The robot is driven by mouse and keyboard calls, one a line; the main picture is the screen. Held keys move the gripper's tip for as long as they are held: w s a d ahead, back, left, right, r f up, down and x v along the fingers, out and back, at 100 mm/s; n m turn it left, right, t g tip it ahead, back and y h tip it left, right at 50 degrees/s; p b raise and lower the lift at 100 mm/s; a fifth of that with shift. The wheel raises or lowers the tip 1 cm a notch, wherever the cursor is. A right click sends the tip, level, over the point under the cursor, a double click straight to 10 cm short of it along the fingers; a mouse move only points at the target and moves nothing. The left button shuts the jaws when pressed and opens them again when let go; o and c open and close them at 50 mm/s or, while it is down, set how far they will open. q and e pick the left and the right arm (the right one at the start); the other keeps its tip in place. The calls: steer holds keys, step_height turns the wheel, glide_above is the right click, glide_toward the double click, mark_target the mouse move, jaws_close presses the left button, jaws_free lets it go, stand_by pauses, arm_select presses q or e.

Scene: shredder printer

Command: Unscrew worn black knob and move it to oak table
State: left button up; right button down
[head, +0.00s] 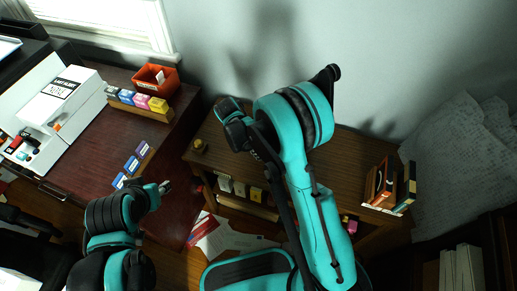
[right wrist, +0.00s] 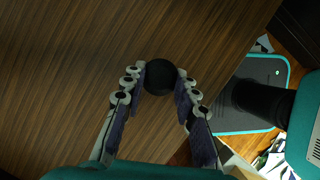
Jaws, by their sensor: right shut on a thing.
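A round black knob (right wrist: 160,76) sits between the fingertips of my right gripper (right wrist: 160,88) in the right wrist view. The gripper is shut on it, over the brown wood-grain top of the oak table (right wrist: 60,70). I cannot tell whether the knob touches the table top. In the head view my right arm reaches over the oak table (head: 352,152) and hides the knob and fingers. My left gripper (head: 165,187) is by the front of the dark red desk, with no object visible in it; its finger gap is too small to judge.
A white machine (head: 68,100), an orange bin (head: 156,80) and coloured cartridges (head: 140,100) stand on the red desk (head: 185,165). On the oak table are a small dark-gold object (head: 200,146) at left and books (head: 388,186) at right. Papers (head: 225,238) lie below. Bare table top shows between.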

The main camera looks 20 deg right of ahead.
steer(key=shift+f+b, duration=0.45)
steer(key=shift+f, duration=0.1)
stand_by(0.4)
steer(key=c, duration=1.1)
jaws_free()
steer(key=s+d+r+p+v, duration=0.1)
steer(key=p+v, duration=0.3)
steer(key=v, duration=1.3)
steer(key=shift+w+d+r, duration=0.25)
steer(key=shift+w+d, duration=0.05)
steer(key=shift+d, duration=0.2)
